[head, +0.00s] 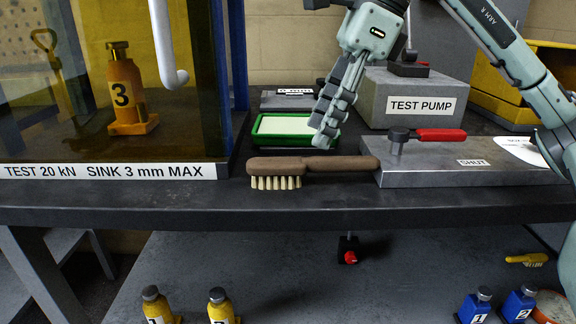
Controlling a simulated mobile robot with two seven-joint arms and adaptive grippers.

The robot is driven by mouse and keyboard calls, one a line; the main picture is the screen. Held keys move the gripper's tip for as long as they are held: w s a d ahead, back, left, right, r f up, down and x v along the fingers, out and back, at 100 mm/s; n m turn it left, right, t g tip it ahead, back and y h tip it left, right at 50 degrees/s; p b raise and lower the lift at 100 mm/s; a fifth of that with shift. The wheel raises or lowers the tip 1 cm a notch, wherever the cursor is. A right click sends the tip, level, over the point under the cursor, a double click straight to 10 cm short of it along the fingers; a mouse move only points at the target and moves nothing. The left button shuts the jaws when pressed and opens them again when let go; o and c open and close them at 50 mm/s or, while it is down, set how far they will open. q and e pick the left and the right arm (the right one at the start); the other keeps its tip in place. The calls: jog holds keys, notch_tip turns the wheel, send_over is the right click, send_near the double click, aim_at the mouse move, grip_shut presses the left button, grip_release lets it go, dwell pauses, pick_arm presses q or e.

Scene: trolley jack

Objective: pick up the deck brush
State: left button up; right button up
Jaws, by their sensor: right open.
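The deck brush (319,164) lies on the front of the dark bench. It has a brown handle pointing right and pale bristles facing down at its left end. The handle's right end reaches the edge of the grey plate with the red lever. My right gripper (324,138) is open and empty, its fingers pointing down just above and behind the handle in the picture. I cannot tell the exact gap between them. My left gripper is out of view.
A green-rimmed tray (262,141) is behind the brush. The grey plate (470,178) with its red lever (440,135) and the test pump (415,98) are right. A clear-walled test cabinet (110,168) holding yellow jack 3 (125,90) is left. Small jacks stand below.

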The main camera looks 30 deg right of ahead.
aim_at(306, 158)
jog(key=x, duration=0.6)
jog(key=shift+s+a+f, duration=0.1)
jog(key=shift+a+f, duration=0.15)
jog(key=shift+f, duration=0.05)
grip_shut()
